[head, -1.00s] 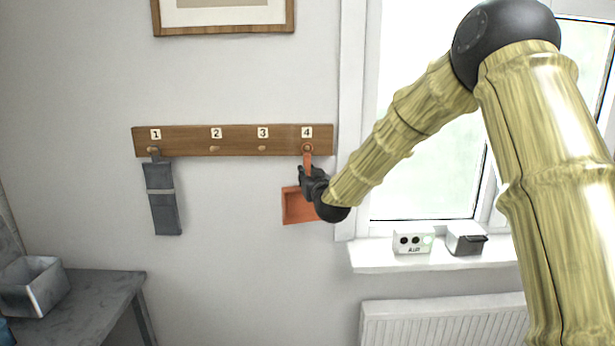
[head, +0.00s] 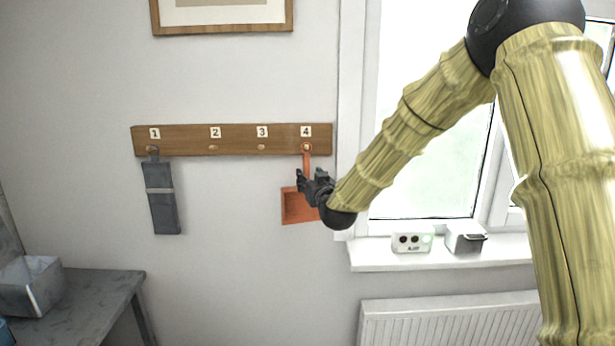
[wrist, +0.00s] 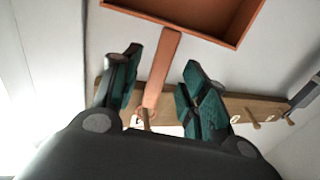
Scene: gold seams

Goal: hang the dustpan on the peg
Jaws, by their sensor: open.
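The orange dustpan (head: 290,206) hangs at peg 4 (head: 306,147) on the wooden rail (head: 238,140), handle up and pan down. In the wrist view its handle (wrist: 163,65) runs between my fingers, with a gap on each side, and its pan (wrist: 190,15) is at the top of the picture. My gripper (head: 300,181) is open, in front of the handle and apart from it. It also shows in the wrist view (wrist: 160,85). The exact seat of the handle's hole on the peg is too small to tell.
A grey hanging item (head: 162,200) is on peg 1; pegs 2 (head: 214,147) and 3 (head: 262,147) are bare. A window sill (head: 440,256) with a small white box (head: 411,242) and a grey container (head: 465,238) is at right, above a radiator (head: 450,320).

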